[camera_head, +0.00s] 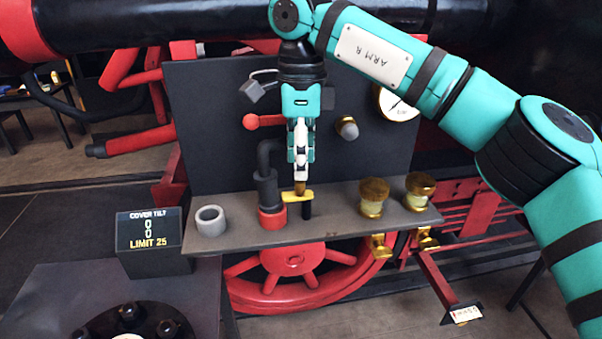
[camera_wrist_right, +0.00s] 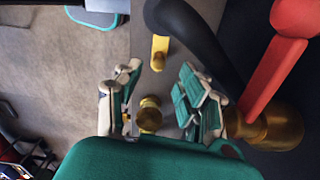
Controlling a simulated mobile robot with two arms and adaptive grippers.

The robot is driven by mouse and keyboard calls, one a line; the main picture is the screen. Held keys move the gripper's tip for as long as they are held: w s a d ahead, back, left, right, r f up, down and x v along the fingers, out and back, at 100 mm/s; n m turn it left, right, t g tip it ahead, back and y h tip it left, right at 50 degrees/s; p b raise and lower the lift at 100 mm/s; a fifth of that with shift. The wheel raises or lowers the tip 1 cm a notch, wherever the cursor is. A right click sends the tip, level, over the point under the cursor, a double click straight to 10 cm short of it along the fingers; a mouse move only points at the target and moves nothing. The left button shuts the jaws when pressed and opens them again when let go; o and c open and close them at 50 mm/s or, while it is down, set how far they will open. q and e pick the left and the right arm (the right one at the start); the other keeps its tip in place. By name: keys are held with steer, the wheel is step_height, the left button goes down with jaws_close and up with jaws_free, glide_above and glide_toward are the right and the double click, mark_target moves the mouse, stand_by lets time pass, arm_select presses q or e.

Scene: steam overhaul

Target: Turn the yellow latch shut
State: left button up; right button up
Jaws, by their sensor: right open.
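The yellow latch (camera_head: 292,196) is a short flat bar above the black-grey shelf, beside a black bent pipe with a red collar. It lies crosswise in the head view, with a short black post below its right part. It also shows in the right wrist view (camera_wrist_right: 160,52), beyond the fingertips. My right gripper (camera_head: 300,180) points down just above the latch. Its fingers stand apart in the right wrist view (camera_wrist_right: 160,92), with a brass knob (camera_wrist_right: 149,114) visible between them. I cannot tell whether a finger touches the brass part or latch. My left gripper is out of view.
The black pipe (camera_head: 267,165) and a red-knobbed lever (camera_head: 262,121) stand close left of my right gripper. A grey ring (camera_head: 211,220) and two brass fittings (camera_head: 373,197) (camera_head: 420,188) sit on the shelf (camera_head: 335,222). A dark panel (camera_head: 210,130) rises behind.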

step_height(320, 180, up, 8)
steer(key=shift+f, duration=0.1)
stand_by(0.4)
